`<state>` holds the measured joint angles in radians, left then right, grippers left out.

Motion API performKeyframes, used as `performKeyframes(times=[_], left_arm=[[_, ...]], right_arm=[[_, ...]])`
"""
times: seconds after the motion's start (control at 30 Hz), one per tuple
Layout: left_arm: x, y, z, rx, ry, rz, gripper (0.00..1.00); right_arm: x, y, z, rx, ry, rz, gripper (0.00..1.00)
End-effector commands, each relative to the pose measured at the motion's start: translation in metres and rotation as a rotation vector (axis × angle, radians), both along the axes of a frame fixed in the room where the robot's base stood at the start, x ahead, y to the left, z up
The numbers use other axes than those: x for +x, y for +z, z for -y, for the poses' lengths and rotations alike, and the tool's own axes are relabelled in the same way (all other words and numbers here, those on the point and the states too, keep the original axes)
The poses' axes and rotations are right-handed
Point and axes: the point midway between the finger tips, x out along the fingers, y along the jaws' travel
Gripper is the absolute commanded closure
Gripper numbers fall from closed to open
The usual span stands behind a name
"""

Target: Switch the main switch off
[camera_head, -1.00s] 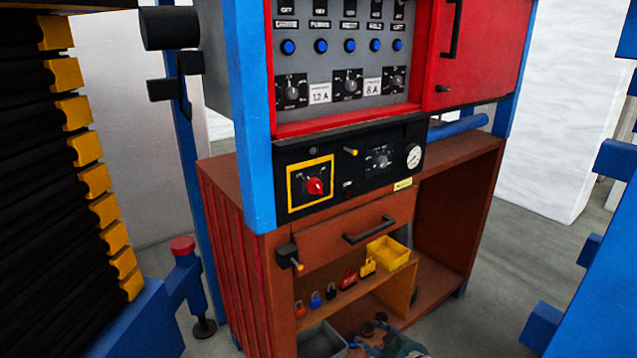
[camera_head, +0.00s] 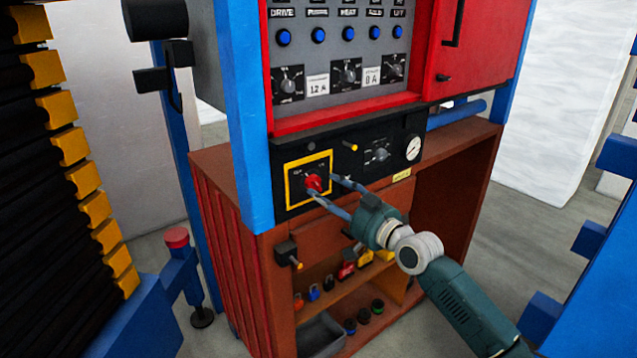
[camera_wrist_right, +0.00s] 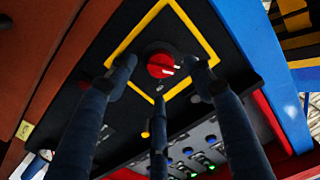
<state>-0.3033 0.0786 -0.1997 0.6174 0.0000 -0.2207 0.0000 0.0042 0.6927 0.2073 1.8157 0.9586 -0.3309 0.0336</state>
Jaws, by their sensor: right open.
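The main switch is a red rotary knob (camera_head: 313,183) on a black plate with a yellow frame (camera_head: 289,190), at the left of the lower control panel. In the right wrist view the red knob (camera_wrist_right: 160,65) shows face-on, with a white mark toward the right of the picture. My right gripper (camera_head: 324,187) is open at the switch. In the wrist view its dark fingers (camera_wrist_right: 161,75) spread around the knob, with gaps visible between them and it; contact cannot be confirmed. The small lettering by the knob is unreadable. My left gripper is not in view.
A black selector (camera_head: 381,155) and a white gauge (camera_head: 413,148) sit right of the switch. A blue post (camera_head: 244,120) stands close on its left. Below, a brown cabinet (camera_head: 225,240) holds coloured padlocks and a grey bin (camera_head: 322,338).

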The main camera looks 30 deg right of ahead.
Motion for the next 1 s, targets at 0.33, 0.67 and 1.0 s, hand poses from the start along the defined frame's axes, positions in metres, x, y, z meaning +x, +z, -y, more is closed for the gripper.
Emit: performKeyframes(times=[0.33,0.67,1.0], left_arm=[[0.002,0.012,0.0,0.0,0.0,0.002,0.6],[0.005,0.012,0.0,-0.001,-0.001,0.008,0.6],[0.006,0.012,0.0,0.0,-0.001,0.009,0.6]], right_arm=[[0.042,0.0,-0.003,0.0,-0.001,-0.001,0.48],[0.044,-0.001,-0.004,-0.001,-0.001,-0.001,0.5],[0.044,-0.002,-0.004,-0.003,0.0,-0.004,0.93]])
